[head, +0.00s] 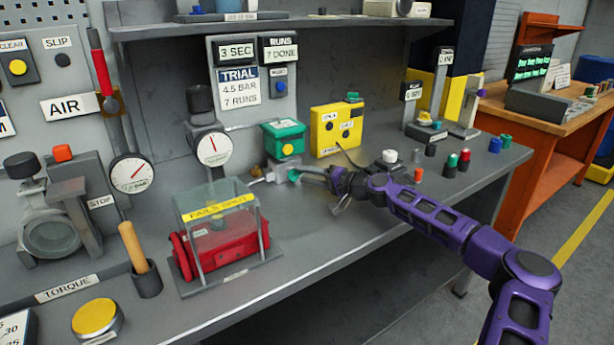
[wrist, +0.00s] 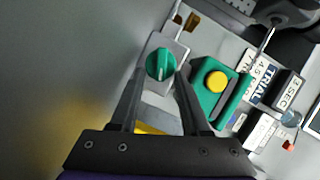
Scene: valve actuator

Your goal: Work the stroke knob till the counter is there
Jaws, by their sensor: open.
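The green stroke knob (wrist: 161,64) sits on a small grey block in the wrist view, its ridge pointing nearly up the picture. My gripper (wrist: 160,80) is open, with one finger on each side of the knob; I cannot tell whether they touch it. In the head view the knob (head: 293,175) is partly hidden by my gripper (head: 303,176). The runs counter (head: 281,53) on the back panel reads "7 DONE". The trial card (head: 239,88) below reads "4.5 BAR, 7 RUNS".
A green box with a yellow button (head: 284,139) stands behind the knob, and a yellow box (head: 337,129) is to its right. A clear guard (head: 216,203) over a red actuator (head: 222,240) is at left. Several small coloured parts lie on the bench at right.

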